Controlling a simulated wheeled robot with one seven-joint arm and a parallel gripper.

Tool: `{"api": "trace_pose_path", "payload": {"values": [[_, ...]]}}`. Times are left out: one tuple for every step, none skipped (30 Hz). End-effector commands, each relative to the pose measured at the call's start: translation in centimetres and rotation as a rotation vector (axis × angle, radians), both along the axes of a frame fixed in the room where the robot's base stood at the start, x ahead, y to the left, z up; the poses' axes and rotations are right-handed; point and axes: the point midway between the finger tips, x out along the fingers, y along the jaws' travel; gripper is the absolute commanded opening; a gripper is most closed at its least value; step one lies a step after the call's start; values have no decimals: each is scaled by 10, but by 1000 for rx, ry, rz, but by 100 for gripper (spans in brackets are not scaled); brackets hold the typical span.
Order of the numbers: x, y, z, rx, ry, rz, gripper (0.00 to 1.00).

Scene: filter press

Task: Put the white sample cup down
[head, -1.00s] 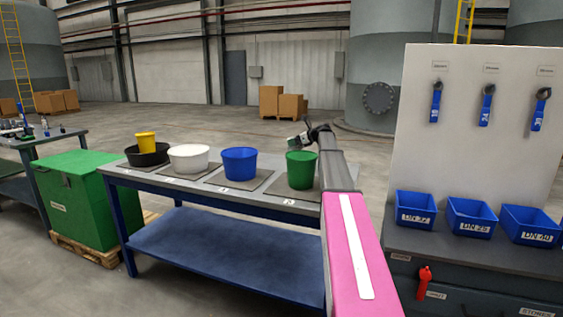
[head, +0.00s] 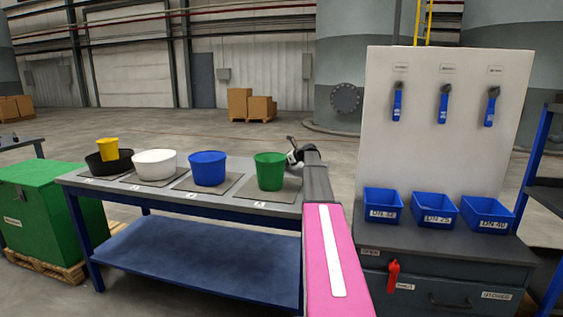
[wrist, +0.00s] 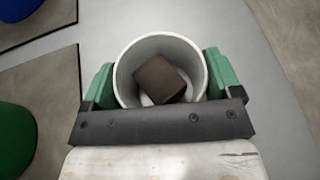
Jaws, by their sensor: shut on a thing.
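The white sample cup (wrist: 126,78) is in my gripper (wrist: 160,76), seen from above in the wrist view. The green fingers press it from both sides. A dark brown block (wrist: 160,80) lies inside the cup. The cup is over the bare grey top of the bench, right of the mats; whether its base touches the top, I cannot tell. In the head view my gripper (head: 294,152) is at the right end of the bench (head: 120,192), partly behind my arm, and I cannot make out the cup there.
A green bucket (head: 270,172), a blue bucket (head: 207,169), a white bowl (head: 155,166) and a black bowl (head: 108,163) with a yellow cup (head: 108,149) stand on mats left of my gripper. A cabinet with blue bins (head: 383,205) stands right. The bench edge curves close by the cup (wrist: 235,30).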

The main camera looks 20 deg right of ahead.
Motion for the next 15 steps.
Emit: {"api": "trace_pose_path", "payload": {"values": [[0,0,-1,1,-1,0,61],[0,0,-1,0,-2,0,61],[0,0,-1,0,-2,0,61],[0,0,-1,0,-2,0,61],[0,0,-1,0,-2,0,61],[0,0,-1,0,-2,0,61],[0,0,-1,0,-2,0,61],[0,0,-1,0,-2,0,61],[0,0,-2,1,-1,0,61],[0,0,-3,0,-1,-1,61],[0,0,-3,-1,-1,-1,91],[0,0,-3,-1,-1,-1,100],[0,0,-3,-1,-1,-1,100],[0,0,-3,-1,-1,-1,100],[0,0,-3,-1,-1,0,100]]}}
